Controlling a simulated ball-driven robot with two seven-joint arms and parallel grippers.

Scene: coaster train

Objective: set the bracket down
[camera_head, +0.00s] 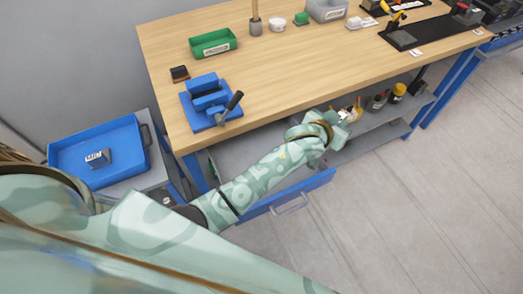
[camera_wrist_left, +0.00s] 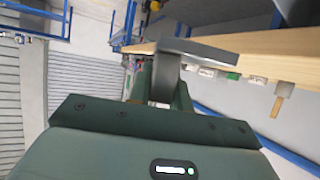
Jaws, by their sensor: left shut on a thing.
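My left gripper (camera_head: 338,122) is out in front of the workbench's front edge, above the level of the lower shelf. In the left wrist view the gripper (camera_wrist_left: 158,85) is shut on a dark grey bracket (camera_wrist_left: 200,50). The bracket's flat plate sticks out beyond the fingers, and its upright part sits between them. In the head view I cannot make out the bracket clearly. My right gripper is not in view.
The wooden bench (camera_head: 300,75) has a clear middle. On it are a blue vise (camera_head: 207,100), a green bin (camera_head: 213,43) and a black mat (camera_head: 418,36). A blue tray (camera_head: 70,150) at left holds a grey labelled piece (camera_head: 99,159). A blue drawer (camera_head: 315,187) stands open below.

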